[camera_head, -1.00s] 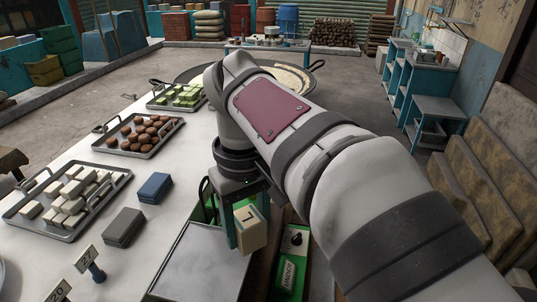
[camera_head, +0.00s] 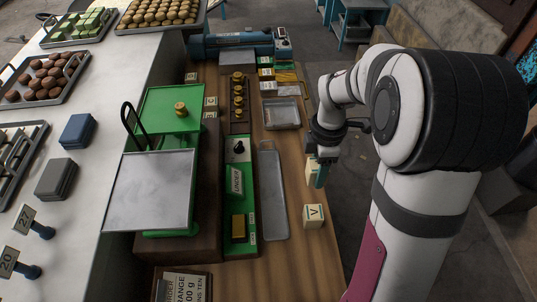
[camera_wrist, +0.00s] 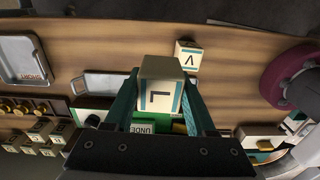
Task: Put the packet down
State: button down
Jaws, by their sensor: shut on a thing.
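My gripper (camera_head: 318,178) is shut on a cream packet (camera_head: 309,171), over the right side of the wooden bench (camera_head: 295,262) in the head view. In the wrist view the held packet (camera_wrist: 159,97) sits between the two teal fingers (camera_wrist: 160,108) and shows a dark letter like an L. I cannot tell whether its underside touches the wood. A second cream packet (camera_head: 313,216) marked V stands on the bench nearer the camera, apart from the held one. It also shows in the wrist view (camera_wrist: 187,55).
A long shallow metal tray (camera_head: 272,190) and a smaller tray (camera_head: 281,114) lie left of my gripper. A green scale with a metal plate (camera_head: 150,190) and a green UNDER panel (camera_head: 238,195) stand farther left. The bench's right edge is close to my gripper.

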send_over(272, 191)
jog(key=f, duration=0.7)
jog(key=shift+d+f, duration=0.2)
jog(key=shift+f, duration=0.1)
jog(key=shift+a+f, duration=0.15)
jog(key=shift+f, duration=0.95)
jog(key=shift+a+f, duration=0.1)
jog(key=shift+f, duration=0.95)
jog(key=shift+f, duration=0.1)
jog(key=shift+c, duration=1.1)
grip_release()
